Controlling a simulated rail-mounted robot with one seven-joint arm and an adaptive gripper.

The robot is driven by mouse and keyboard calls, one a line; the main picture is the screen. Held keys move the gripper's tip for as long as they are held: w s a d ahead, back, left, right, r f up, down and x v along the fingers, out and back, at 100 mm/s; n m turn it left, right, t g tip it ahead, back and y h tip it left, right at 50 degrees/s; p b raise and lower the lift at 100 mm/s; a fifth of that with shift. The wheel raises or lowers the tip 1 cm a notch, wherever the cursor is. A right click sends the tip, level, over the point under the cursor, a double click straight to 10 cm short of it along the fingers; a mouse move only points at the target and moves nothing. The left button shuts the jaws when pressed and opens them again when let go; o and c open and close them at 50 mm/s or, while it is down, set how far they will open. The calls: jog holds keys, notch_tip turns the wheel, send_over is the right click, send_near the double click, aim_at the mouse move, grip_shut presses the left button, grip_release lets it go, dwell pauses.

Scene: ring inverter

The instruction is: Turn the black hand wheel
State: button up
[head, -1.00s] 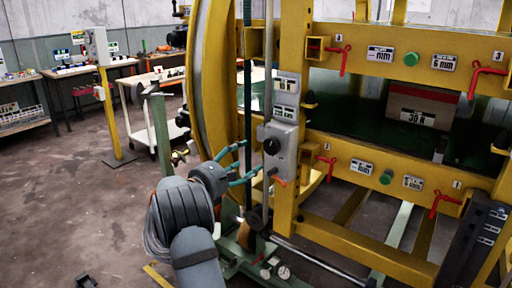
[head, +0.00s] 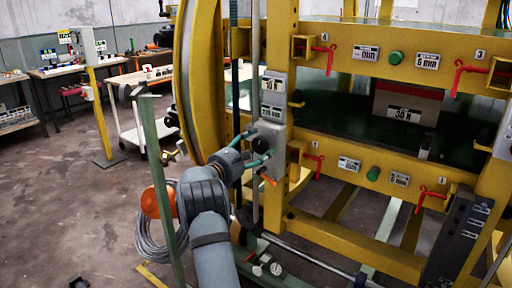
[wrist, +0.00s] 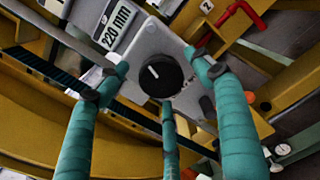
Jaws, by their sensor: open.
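The black hand wheel (wrist: 160,76) is a round knob with a white mark on the front of a grey control box (wrist: 152,40). In the wrist view it lies between my gripper's teal fingers, with two fingers to its sides and one just below it. My gripper (head: 257,148) is open in front of the box (head: 273,105) in the head view, where it hides the wheel. I cannot tell whether any finger touches the wheel.
The box is on a yellow frame (head: 345,225) with red clamp handles (head: 327,58) and green buttons (head: 396,57). A green post (head: 158,175) stands left of my arm. A white cart (head: 130,122) and workbenches are behind. Open floor (head: 70,200) lies at the left.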

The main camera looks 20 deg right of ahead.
jog(key=shift+c, duration=1.4)
jog(key=c, duration=0.8)
jog(key=shift+c, duration=0.4)
jog(key=shift+d+f+m+b, duration=0.1)
jog(key=shift+m+b, duration=0.3)
jog(key=shift+b, duration=0.4)
jog(key=m+b, duration=0.2)
jog(key=b, duration=0.3)
jog(key=shift+f+m, duration=0.2)
jog(key=shift+m, duration=0.2)
jog(key=m+b, duration=0.2)
jog(key=b, duration=0.1)
jog(key=shift+m+b, duration=0.4)
jog(key=m+b, duration=0.4)
jog(key=b, duration=0.1)
jog(key=shift+s+d+m, duration=0.1)
jog(key=shift+m, duration=0.2)
jog(key=m+b, duration=0.3)
jog(key=m, duration=0.1)
jog(key=shift+r, duration=0.1)
jog(key=shift+d+m, duration=0.1)
jog(key=shift+m, duration=0.2)
